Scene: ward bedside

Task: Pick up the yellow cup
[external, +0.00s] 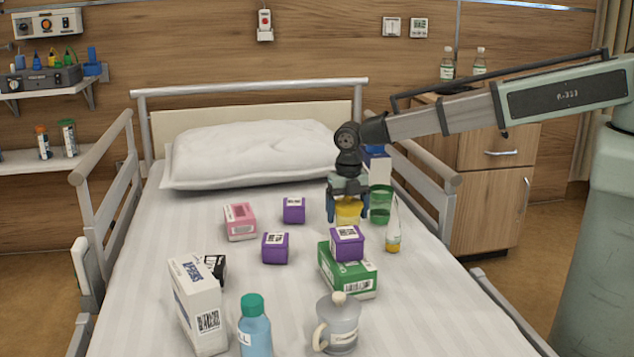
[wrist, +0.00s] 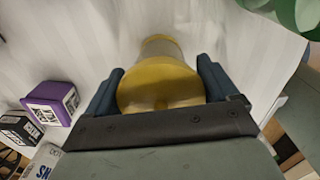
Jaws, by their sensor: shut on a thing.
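The yellow cup (external: 348,209) is between the fingers of my gripper (external: 347,205) above the right half of the bed, behind a purple box that stands on a green box. In the wrist view the yellow cup (wrist: 160,85) sits between the two dark blue fingers of my gripper (wrist: 160,92), with its round end toward the camera. My gripper is shut on it. The cup's lower part is partly hidden in the external view, so I cannot tell whether it touches the sheet.
A green cup (external: 381,204) stands close to the right of my gripper, beside a small bottle (external: 393,235). The purple box (external: 347,243) on the green box (external: 347,275) is just in front. Other purple boxes and a pink box (external: 240,221) lie left. A pillow (external: 250,152) is behind.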

